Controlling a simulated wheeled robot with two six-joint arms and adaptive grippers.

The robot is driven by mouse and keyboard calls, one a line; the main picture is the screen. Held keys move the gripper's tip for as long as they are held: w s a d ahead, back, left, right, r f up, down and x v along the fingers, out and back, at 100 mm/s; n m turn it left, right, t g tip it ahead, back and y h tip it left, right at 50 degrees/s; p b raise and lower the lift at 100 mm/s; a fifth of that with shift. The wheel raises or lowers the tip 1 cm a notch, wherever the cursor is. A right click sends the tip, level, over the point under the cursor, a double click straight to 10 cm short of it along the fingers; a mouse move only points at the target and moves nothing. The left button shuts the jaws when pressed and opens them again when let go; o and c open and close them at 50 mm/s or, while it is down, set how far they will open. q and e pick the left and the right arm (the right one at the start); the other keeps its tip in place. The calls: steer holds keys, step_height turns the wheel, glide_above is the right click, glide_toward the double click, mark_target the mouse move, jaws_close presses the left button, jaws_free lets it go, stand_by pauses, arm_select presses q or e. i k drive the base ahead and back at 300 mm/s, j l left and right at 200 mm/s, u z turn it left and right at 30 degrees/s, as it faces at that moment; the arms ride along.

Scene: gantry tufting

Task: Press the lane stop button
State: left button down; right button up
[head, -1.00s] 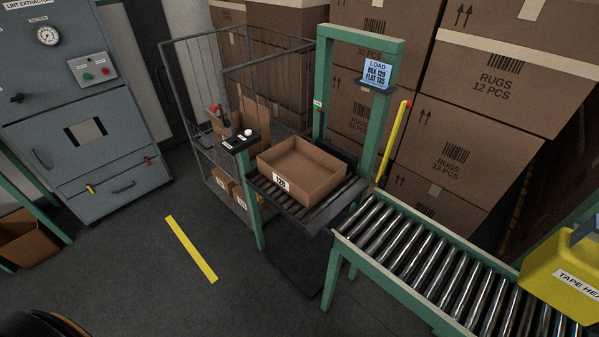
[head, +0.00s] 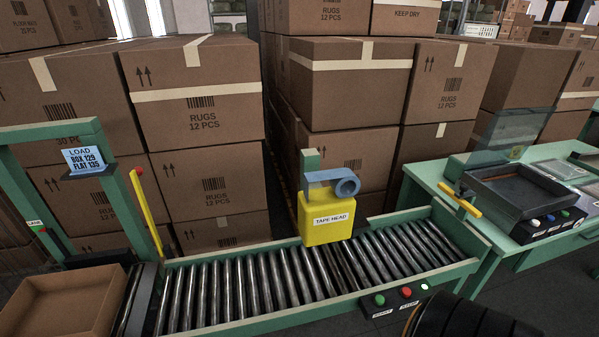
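A red button (head: 406,292) sits on a small dark control box at the front side of the roller conveyor (head: 240,290), right of centre. A green button (head: 379,299) is to its left and a small pale lamp or button (head: 424,284) to its right. Small white labels lie below the buttons; the one under the red button seems to read STOP. A small label reading LANE (head: 35,223) is on the green post at far left. Neither of my grippers is in view, and nothing touches the buttons.
A yellow tape head (head: 322,225) stands over the rollers. An open cardboard box (head: 65,300) is at lower left, beside the green load frame (head: 125,215). A green bench (head: 440,180) with a dark tray and its own buttons is at right. Stacked cartons (head: 205,115) fill the back.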

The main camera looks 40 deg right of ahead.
mark_target(406, 292)
steer(key=z, duration=2.35)
